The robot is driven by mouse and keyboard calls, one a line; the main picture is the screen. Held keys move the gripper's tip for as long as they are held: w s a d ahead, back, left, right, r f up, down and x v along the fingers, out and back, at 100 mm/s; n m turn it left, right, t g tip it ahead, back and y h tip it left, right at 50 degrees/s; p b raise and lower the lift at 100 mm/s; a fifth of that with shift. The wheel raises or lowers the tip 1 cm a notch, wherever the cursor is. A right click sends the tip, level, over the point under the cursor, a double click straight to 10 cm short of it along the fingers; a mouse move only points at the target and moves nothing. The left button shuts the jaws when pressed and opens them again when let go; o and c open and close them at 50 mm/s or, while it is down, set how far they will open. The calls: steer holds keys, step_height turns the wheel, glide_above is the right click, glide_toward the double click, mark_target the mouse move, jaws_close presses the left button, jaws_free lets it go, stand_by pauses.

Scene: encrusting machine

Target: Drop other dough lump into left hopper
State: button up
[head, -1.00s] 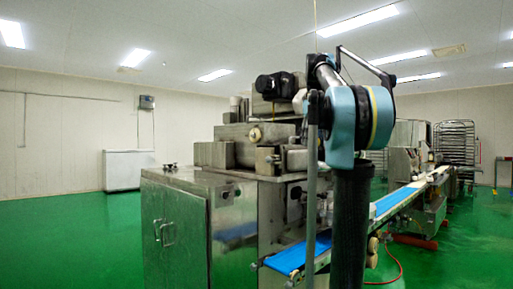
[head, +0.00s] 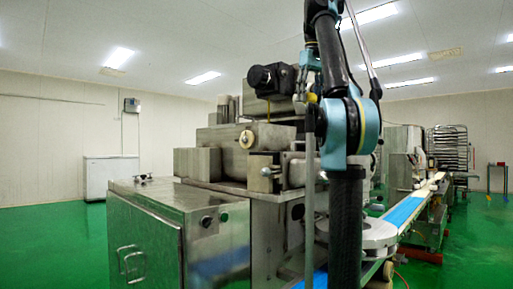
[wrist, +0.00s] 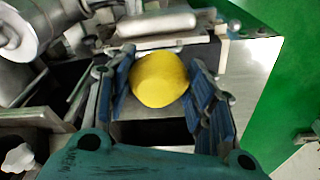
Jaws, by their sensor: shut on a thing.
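A yellow dough lump (wrist: 160,79) sits between the two blue-padded fingers of my gripper (wrist: 162,88) in the wrist view, and the gripper is shut on it. Below the lump is a steel surface, with a dark rectangular opening (wrist: 154,133) nearer the wrist. The encrusting machine (head: 250,225) stands in the middle of the head view, with steel boxes (head: 197,163) on top. I cannot tell which part is the left hopper, and no hopper inside is visible in the head view.
A blue conveyor belt (head: 405,211) runs back to the right from the machine. A black motor (head: 271,80) sits high on it. A steel cabinet (head: 147,245) is at front left. A rack (head: 449,150) stands at back right. Green floor (head: 60,235) is clear at left.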

steer(key=w+a+f+t+y, duration=0.2)
steer(key=w+a, duration=1.2)
steer(key=a, duration=0.1)
steer(key=w+a+f+g+h, duration=0.2)
steer(key=w+f, duration=0.1)
steer(key=f, duration=0.7)
steer(key=shift+w+a, duration=0.15)
steer(key=shift+a, duration=0.2)
stand_by(0.6)
steer(key=shift+f, duration=0.8)
steer(key=shift+f, duration=0.6)
steer(key=o, duration=1.2)
steer(key=shift+r, duration=0.15)
